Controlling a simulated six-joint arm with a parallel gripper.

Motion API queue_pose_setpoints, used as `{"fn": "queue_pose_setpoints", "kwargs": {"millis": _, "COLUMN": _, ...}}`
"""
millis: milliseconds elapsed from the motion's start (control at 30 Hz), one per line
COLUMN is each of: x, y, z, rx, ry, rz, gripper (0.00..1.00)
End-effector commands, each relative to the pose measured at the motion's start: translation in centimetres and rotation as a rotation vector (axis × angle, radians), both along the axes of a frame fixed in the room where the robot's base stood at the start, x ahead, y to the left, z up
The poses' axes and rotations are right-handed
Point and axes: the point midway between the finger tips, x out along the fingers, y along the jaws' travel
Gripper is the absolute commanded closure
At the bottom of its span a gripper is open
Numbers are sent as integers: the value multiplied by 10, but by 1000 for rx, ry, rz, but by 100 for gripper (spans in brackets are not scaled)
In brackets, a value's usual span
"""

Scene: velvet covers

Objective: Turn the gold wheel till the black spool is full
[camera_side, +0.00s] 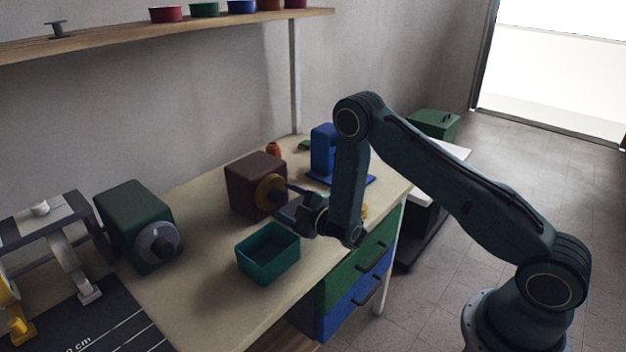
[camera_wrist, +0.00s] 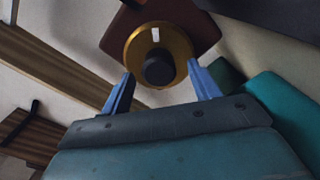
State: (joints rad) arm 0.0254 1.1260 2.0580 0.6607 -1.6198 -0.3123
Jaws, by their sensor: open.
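The gold wheel (camera_side: 264,190) is on the front of a dark brown box (camera_side: 246,184) on the bench. In the wrist view the wheel (camera_wrist: 180,48) faces me, with a dark round knob (camera_wrist: 158,69) standing out from it and a pale mark near its top. My gripper (camera_side: 288,190) is at the wheel's face; in the wrist view its blue fingers (camera_wrist: 160,70) are apart, one on each side of the knob, with visible gaps. I cannot make out a black spool for certain; a small dark spool-shaped thing (camera_side: 58,29) stands on the shelf.
A teal open bin (camera_side: 268,262) stands just in front of the brown box. A green box with a silver wheel (camera_side: 157,243) is to the left, and a blue machine (camera_side: 323,154) stands behind my arm. Bare bench (camera_side: 205,305) shows at the front.

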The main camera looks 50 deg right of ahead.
Motion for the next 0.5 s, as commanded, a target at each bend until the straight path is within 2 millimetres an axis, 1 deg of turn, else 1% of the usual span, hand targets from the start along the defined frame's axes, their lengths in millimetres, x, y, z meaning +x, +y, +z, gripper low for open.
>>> {"fn": "queue_pose_setpoints", "kwargs": {"millis": 167, "x": -8, "y": -1, "z": 2, "rx": 2, "ry": -5, "rz": -6, "gripper": 39}}
{"fn": "queue_pose_setpoints", "kwargs": {"millis": 367, "x": -32, "y": -1, "z": 1, "rx": 1, "ry": -1, "rz": -4, "gripper": 39}}
{"fn": "queue_pose_setpoints", "kwargs": {"millis": 500, "x": -51, "y": -1, "z": 1, "rx": 1, "ry": 0, "rz": -5, "gripper": 39}}
